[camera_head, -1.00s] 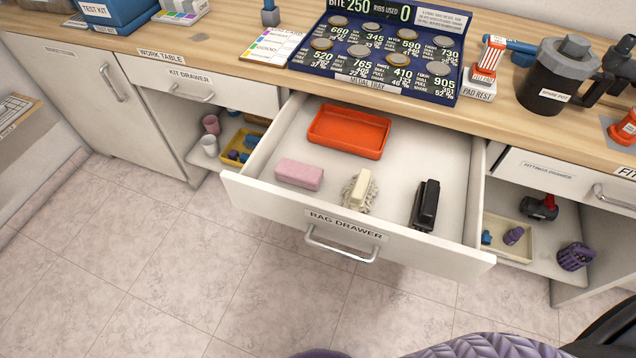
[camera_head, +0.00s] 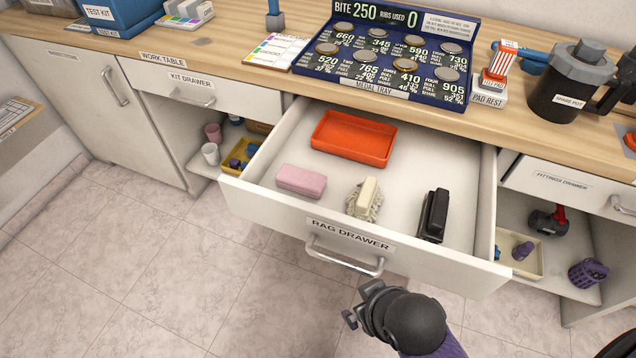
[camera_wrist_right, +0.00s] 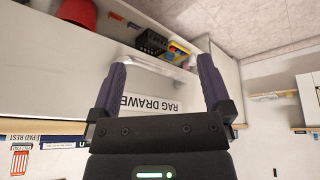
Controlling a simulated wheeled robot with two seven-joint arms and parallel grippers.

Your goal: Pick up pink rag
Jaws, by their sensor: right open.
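The pink rag (camera_head: 301,181) is a folded pink block lying at the front left inside the open rag drawer (camera_head: 262,178). My right gripper (camera_head: 360,303) is in front of the drawer, below its handle and apart from the rag. In the right wrist view my right gripper (camera_wrist_right: 161,65) is open with nothing between its fingers. The drawer's front label (camera_wrist_right: 150,105) shows beyond them. I cannot make out the pink rag in that view. My left gripper is not in view.
The drawer also holds an orange tray (camera_head: 354,138), a cream mop-like pad (camera_head: 366,200) and a black block (camera_head: 434,215). The drawer handle (camera_head: 345,262) sticks out at the front. The worktop (camera_head: 245,75) above carries a medal tray (camera_head: 395,60) and a spare pot (camera_head: 568,90).

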